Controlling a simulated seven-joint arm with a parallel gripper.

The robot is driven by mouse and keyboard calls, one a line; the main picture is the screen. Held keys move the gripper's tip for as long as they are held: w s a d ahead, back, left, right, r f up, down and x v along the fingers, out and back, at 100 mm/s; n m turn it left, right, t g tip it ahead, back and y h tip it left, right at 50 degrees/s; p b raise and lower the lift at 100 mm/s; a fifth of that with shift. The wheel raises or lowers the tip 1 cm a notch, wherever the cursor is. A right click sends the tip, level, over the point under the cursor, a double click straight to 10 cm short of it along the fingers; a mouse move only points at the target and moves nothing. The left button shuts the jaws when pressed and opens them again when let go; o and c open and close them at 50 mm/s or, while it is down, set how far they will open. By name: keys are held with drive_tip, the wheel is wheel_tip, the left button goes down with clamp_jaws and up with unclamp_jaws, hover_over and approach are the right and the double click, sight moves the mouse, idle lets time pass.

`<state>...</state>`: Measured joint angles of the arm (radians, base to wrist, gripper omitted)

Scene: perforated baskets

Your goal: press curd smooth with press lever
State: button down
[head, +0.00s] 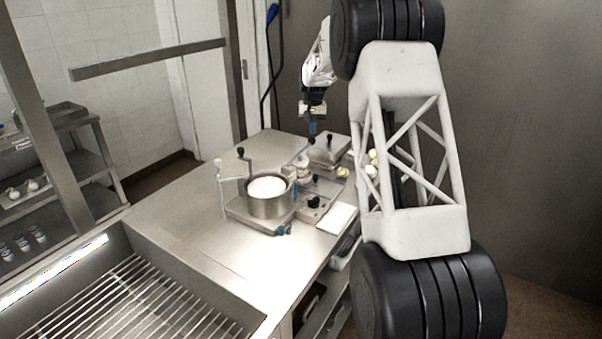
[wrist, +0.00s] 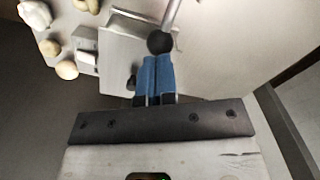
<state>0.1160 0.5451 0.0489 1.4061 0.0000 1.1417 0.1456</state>
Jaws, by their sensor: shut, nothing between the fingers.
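A metal pot (head: 270,206) with white curd (head: 267,187) inside stands on a steel base on the table in the head view. My gripper (head: 312,131) is above the far part of the table, with its blue fingers pointing down. The wrist view shows the fingers (wrist: 157,75) shut together, with nothing between them. A black ball knob (wrist: 159,42) on a metal rod (wrist: 171,13) is just beyond the fingertips. It looks like the press lever's knob; I cannot tell whether the fingers touch it. The pot is not recognisable in the wrist view.
A lidded steel box (head: 328,152) stands at the back right of the table. A hand crank (head: 240,158) rises beside the pot. Several pale round pieces (wrist: 50,47) lie at the left in the wrist view. The table's left part (head: 180,205) is clear; a slatted grate lies in front.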

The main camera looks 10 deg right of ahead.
drive_tip(key=shift+r, duration=0.2)
drive_tip(key=shift+r, duration=2.3)
